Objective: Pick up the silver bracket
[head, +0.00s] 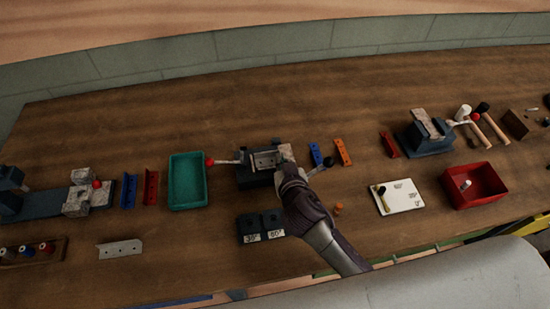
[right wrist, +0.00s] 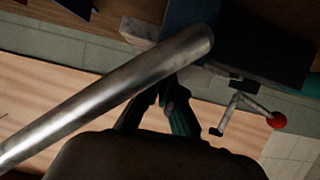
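A silver bracket (head: 120,249) with small holes lies flat on the bench at the front left. A second silver piece (head: 267,160) sits in the dark blue clamp fixture (head: 255,179) at the middle. My right gripper (head: 284,175) is at the front right of that fixture, close to the silver piece; contact cannot be told. In the right wrist view, its dark fingers (right wrist: 168,107) are partly hidden behind a thick metal bar, so their opening and anything between them are unclear. My left gripper is not in view.
A green tray (head: 187,182) stands left of the fixture, whose red-knobbed lever (head: 222,162) points towards it. Dark angle blocks (head: 260,225) sit in front. Blue and orange brackets (head: 343,152) lie to the right. A red bin (head: 474,186) is farther right.

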